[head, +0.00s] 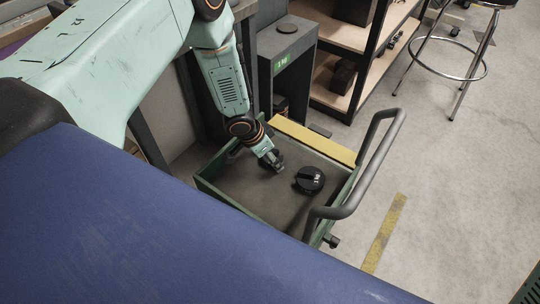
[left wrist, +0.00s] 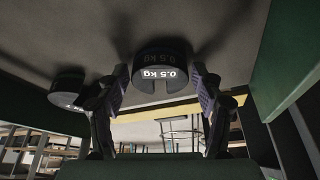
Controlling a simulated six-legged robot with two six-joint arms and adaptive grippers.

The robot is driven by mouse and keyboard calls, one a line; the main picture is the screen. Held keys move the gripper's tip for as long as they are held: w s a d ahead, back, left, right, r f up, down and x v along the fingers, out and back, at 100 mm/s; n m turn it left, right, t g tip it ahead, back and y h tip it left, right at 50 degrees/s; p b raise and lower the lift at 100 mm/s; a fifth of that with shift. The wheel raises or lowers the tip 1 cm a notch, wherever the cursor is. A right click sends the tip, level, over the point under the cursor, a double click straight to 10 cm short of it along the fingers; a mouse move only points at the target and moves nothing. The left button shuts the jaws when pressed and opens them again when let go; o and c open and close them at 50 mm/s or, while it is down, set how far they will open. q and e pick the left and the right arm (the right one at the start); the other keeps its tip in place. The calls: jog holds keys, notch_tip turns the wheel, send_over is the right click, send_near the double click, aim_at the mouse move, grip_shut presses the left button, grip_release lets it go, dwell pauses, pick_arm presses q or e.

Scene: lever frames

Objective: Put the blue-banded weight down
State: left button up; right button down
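My left gripper (head: 276,163) reaches down into a green-walled tray (head: 232,203) in the head view. A black disc weight (head: 310,181) lies on the tray's grey floor to the right of the fingertips, with a strip of floor between them. In the left wrist view the fingers (left wrist: 160,84) stand apart. A dark slotted weight (left wrist: 163,57) marked 0.5 kg appears between them; contact is hard to judge there. A second dark weight (left wrist: 68,84) appears to its left. No blue band is visible on any weight. My right gripper is not in view.
A grey handle (head: 384,165) rises along the tray's right side, and a yellow strip (head: 312,139) marks its far edge. A grey pedestal (head: 290,50) with a dark disc on top, shelves (head: 340,75) and a stool (head: 450,58) stand behind. A blue surface (head: 150,230) fills the foreground.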

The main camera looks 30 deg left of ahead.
pick_arm(q)
jog(key=shift+o, duration=0.8)
jog(key=shift+r, duration=0.1)
jog(key=p+v, duration=0.5)
jog(key=v, duration=0.7)
jog(key=shift+p, duration=0.3)
jog(key=shift+s, duration=0.15)
